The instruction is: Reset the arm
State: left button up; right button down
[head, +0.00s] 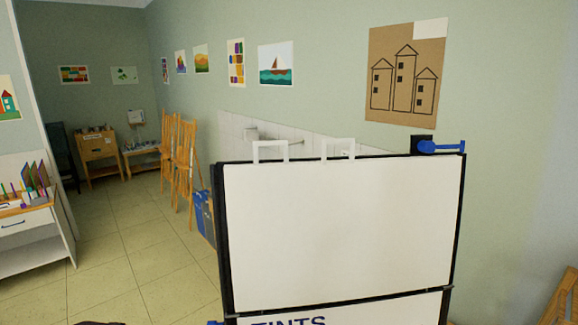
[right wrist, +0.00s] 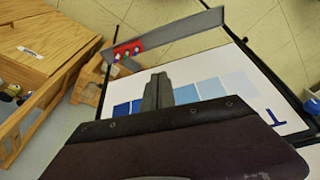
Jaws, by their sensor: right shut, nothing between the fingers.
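My right gripper (right wrist: 158,92) shows in the right wrist view, its two grey fingers together with nothing between them. Beyond the fingers is a white board (right wrist: 275,100) with a row of blue tint swatches; part of it is hidden by my gripper's dark body. I cannot tell the gap between fingers and board. In the head view a black-framed white board (head: 340,235) stands close in front, with part of the word "TINTS" at its lower edge. Neither gripper shows in the head view.
A wooden cabinet (right wrist: 45,40) stands at left in the right wrist view. Wooden easels (head: 184,160) and blue and grey bins (head: 203,215) line the wall. The tiled floor (head: 140,250) at left is open.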

notch_tip(320, 180, down, 22)
jog(key=s+g+b, duration=0.1)
jog(key=s+b, duration=0.1)
jog(key=b, duration=1.7)
jog(key=shift+a+f, duration=0.2)
jog(key=shift+a, duration=0.2)
